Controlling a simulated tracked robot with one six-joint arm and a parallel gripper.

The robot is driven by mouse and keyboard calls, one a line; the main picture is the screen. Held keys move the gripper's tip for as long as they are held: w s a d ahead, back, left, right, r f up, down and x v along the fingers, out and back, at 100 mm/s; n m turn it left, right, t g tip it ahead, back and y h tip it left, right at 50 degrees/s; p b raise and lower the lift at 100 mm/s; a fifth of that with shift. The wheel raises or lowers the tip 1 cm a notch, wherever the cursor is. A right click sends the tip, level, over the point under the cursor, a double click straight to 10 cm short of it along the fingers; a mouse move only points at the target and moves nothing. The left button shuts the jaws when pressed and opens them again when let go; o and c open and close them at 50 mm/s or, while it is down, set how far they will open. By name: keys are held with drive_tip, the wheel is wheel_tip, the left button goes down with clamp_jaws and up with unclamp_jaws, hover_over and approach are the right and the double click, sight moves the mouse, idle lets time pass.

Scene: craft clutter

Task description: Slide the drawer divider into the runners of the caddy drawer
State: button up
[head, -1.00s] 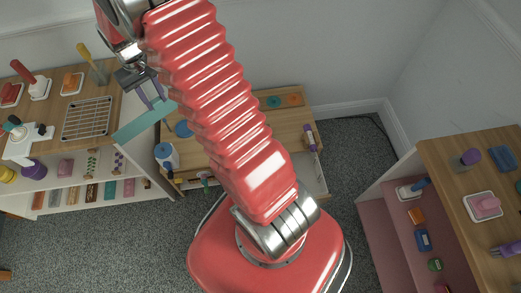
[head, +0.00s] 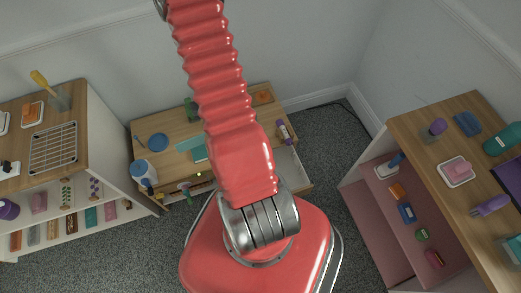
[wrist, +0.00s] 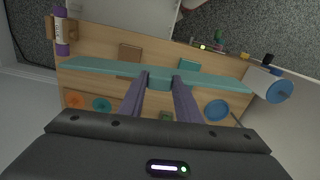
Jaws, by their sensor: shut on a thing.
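The drawer divider is a long flat teal bar (wrist: 105,68), held across the wrist view. My gripper (wrist: 160,82) is shut on its middle, with both purple fingers on the bar. In the head view the divider's left part (head: 187,146) shows above the low wooden caddy top (head: 174,123); my arm hides the rest and the gripper. The open pale caddy drawer (head: 290,168) sticks out at the front right of the caddy, partly behind my arm. Part of it shows at the top of the wrist view (wrist: 146,18). The runners cannot be made out. The divider is apart from the drawer.
A white jar (head: 145,172) stands at the caddy's front left. A blue disc (head: 158,142) lies on the top. Tall shelves stand left (head: 65,100) and right (head: 400,135). Carpet (head: 340,165) is clear between.

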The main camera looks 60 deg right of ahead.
drive_tip(key=s+d+f, duration=0.2)
drive_tip(key=s+f, duration=0.6)
drive_tip(key=s+d+f+m, duration=0.1)
drive_tip(key=s+d+f, duration=0.2)
drive_tip(key=s+f, duration=0.5)
drive_tip(key=shift+s+d+f, duration=0.2)
drive_tip(key=shift+s+f, duration=0.05)
drive_tip(key=shift+f, duration=0.3)
drive_tip(key=shift+s+a, duration=0.1)
drive_tip(key=shift+f, duration=2.1)
wheel_tip(320, 180, down, 7)
drive_tip(key=shift+r, duration=0.15)
idle(3.2)
